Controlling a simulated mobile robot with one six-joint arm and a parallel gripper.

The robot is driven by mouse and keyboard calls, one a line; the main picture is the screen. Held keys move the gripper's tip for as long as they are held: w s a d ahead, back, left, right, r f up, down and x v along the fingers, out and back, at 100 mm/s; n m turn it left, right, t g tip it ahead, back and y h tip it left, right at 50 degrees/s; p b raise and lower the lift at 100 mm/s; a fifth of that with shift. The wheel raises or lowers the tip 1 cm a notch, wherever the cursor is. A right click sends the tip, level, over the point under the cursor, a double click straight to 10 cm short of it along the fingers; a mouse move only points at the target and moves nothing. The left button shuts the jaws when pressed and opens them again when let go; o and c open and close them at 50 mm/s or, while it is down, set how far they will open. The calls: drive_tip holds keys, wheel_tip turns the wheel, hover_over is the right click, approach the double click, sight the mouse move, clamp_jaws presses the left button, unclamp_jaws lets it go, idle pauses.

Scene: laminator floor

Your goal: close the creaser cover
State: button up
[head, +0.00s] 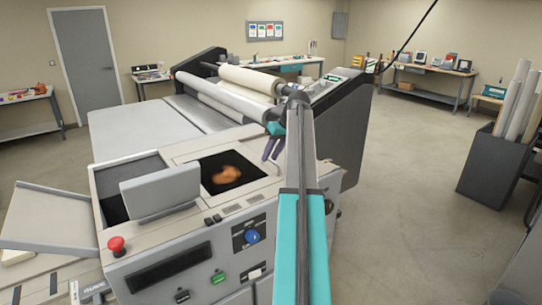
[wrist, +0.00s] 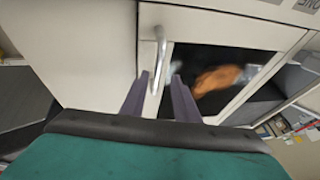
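A light-framed panel with a dark window (head: 232,172) lies on top of the grey machine; an orange-brown shape shows in the window. I cannot tell for certain that this is the creaser cover. The wrist view shows the dark window (wrist: 235,75) close up, with a silver bar handle (wrist: 160,45) on its frame. My gripper (head: 273,148) is above the panel's far right side. In the wrist view my gripper (wrist: 161,80) has its dark fingers apart, on either side of the handle's lower end. Contact is not clear.
A grey plate (head: 160,190) stands upright beside a dark recess (head: 112,190) left of the window. A red stop button (head: 116,246) and a blue knob (head: 252,236) are on the front. White rollers (head: 250,80) lie behind. Open floor (head: 405,170) is at right.

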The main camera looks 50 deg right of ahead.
drive_tip(key=shift+r, duration=0.1)
drive_tip(key=b+v, duration=0.5)
drive_tip(key=v, duration=0.8)
drive_tip(key=shift+s, duration=0.25)
drive_tip(key=shift+r, duration=0.1)
